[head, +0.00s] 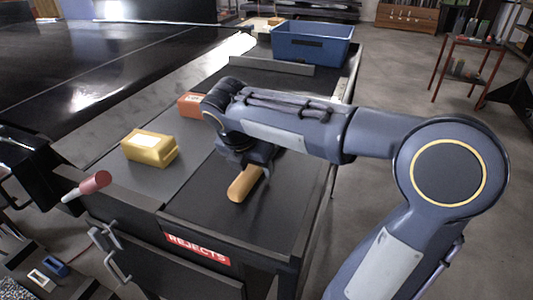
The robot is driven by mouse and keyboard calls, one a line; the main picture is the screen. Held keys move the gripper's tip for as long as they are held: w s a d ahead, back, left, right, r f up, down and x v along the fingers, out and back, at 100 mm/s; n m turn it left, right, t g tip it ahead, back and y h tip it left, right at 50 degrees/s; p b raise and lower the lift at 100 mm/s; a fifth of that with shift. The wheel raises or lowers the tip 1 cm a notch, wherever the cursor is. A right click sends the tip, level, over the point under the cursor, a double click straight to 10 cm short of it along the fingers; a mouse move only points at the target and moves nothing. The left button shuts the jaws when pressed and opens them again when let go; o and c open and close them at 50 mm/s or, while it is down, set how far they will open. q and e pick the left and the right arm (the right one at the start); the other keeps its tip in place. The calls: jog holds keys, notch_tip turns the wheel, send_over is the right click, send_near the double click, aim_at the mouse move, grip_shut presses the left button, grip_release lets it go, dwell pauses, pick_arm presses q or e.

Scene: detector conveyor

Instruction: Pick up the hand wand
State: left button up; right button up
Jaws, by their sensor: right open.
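A tan, rounded, elongated piece (242,186), which looks like the hand wand or its handle, lies on the dark surface behind the REJECTS label. Its near end shows; its far end is hidden by my right gripper. My right gripper (250,168) points down over that far end, with its jaws open. One dark finger shows to the right of the tan piece. I cannot tell whether the fingers touch it. My left gripper is not in view.
A yellow box (149,149) and an orange box (192,105) stand left of my right gripper. A blue bin (312,45) stands at the far end, behind a low grey plate (271,65). A red-and-white handle (88,186) sticks out at the left. The dark surface near the tan piece is clear.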

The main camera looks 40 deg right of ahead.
jog(key=shift+f, duration=0.1)
jog(key=shift+c, duration=0.2)
grip_shut()
jog(key=shift+r, duration=0.2)
jog(key=shift+r, duration=0.2)
notch_tip(320, 180, up, 2)
jog(key=shift+r, duration=0.15)
jog(key=a+r, duration=0.1)
jog(key=r, duration=0.1)
jog(key=s+a+r, duration=0.1)
jog(key=a+r, duration=0.1)
jog(key=s+a+r, duration=0.1)
jog(key=r, duration=0.1)
jog(key=shift+a, duration=0.2)
jog(key=s+a+r, duration=0.4)
jog(key=a, duration=0.4)
jog(key=shift+s+a, duration=0.1)
jog(key=shift+s, duration=0.05)
